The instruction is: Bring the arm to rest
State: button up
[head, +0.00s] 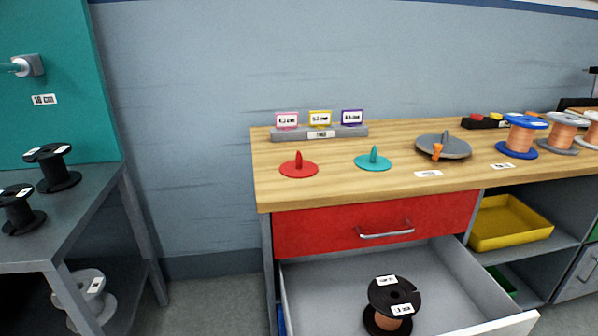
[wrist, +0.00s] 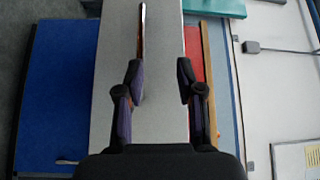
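My gripper (wrist: 159,72) shows in the wrist view with its two dark fingers spread apart. Nothing is held between them; a plain light grey surface (wrist: 160,110) lies beyond the gap. I cannot tell how far off that surface is. Neither my arm nor my gripper shows in the head view.
In the head view, an open drawer (head: 335,293) holds a black spool (head: 393,300). It juts out below the shut red drawer (head: 370,228) of the wooden-topped bench (head: 330,189). A grey table (head: 85,190) with black spools stands left. Bare floor lies between them.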

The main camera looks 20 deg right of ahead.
jog(key=w+a+r+n+g+p, duration=0.2)
jog(key=w+a+r+g+p, duration=0.25)
jog(key=r, duration=0.35)
jog(key=w+a+r+n+g+p, duration=0.3)
jog(key=w+a+r+g+p, duration=0.15)
jog(key=r, duration=0.35)
jog(key=w+a+r+n+g+p, duration=0.2)
jog(key=w+a+r+g+p, duration=0.3)
jog(key=r, duration=0.3)
jog(key=s+a+r+h+p, duration=0.2)
jog(key=a+r+h+p, duration=0.2)
jog(key=r+p, duration=0.2)
jog(key=s+a+r+n+g+h+p, duration=0.1)
jog(key=a+r+h+p, duration=0.3)
jog(key=r, duration=0.5)
jog(key=s+a+r+g+h+p, duration=0.1)
jog(key=s+a+r+h+p, duration=0.2)
jog(key=r+p, duration=0.4)
jog(key=shift+s+a+r+n+h+p, duration=0.3)
jog(key=shift+a+h+p, duration=0.35)
jog(key=shift+a, duration=0.55)
jog(key=shift+a, duration=0.15)
